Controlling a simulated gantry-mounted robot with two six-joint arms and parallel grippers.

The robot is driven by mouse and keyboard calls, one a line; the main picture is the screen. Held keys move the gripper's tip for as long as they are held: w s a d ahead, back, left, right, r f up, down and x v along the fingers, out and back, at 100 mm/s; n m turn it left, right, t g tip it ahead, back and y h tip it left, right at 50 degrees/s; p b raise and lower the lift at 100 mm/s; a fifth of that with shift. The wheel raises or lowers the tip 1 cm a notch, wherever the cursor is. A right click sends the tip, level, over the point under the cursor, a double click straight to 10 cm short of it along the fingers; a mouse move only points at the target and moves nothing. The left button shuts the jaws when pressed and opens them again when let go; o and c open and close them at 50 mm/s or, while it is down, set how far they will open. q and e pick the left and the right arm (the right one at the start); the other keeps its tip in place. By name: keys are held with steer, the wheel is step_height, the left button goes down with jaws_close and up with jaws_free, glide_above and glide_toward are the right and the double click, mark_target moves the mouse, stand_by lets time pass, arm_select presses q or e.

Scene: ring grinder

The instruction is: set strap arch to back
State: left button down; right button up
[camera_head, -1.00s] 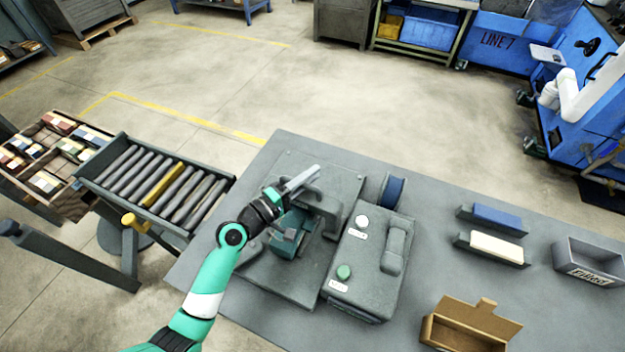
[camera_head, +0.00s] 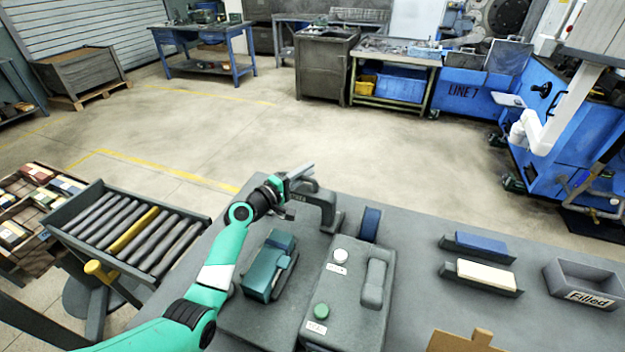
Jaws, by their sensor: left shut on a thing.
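The strap arch (camera_head: 326,205) is a grey bent bar on the sealing machine's base plate (camera_head: 243,322), at the back. My left gripper (camera_head: 290,188) is at the arch's upper left end and shut on it; the fingers partly hide the grip. A teal block (camera_head: 268,268) sits on the plate in front of the arch, uncovered. The grey control box (camera_head: 345,300) with a white button, a green button and a handle stands to the right of the block. My right gripper is not in view.
A blue roll (camera_head: 369,224) stands just right of the arch. Blue and cream bars lie in holders (camera_head: 480,258) farther right, with a "Filled" bin (camera_head: 585,285) beyond. A roller rack (camera_head: 125,235) stands left of the table.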

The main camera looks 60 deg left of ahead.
arm_select(q)
steer(key=shift+f, duration=0.2)
steer(key=c, duration=0.8)
jaws_free()
steer(key=shift+w+a+r, duration=0.15)
steer(key=shift+w, duration=0.05)
steer(key=shift+s, duration=0.15)
steer(key=p+v, duration=0.2)
steer(key=v, duration=0.9)
steer(key=shift+s+p, duration=0.25)
steer(key=shift+p, duration=0.15)
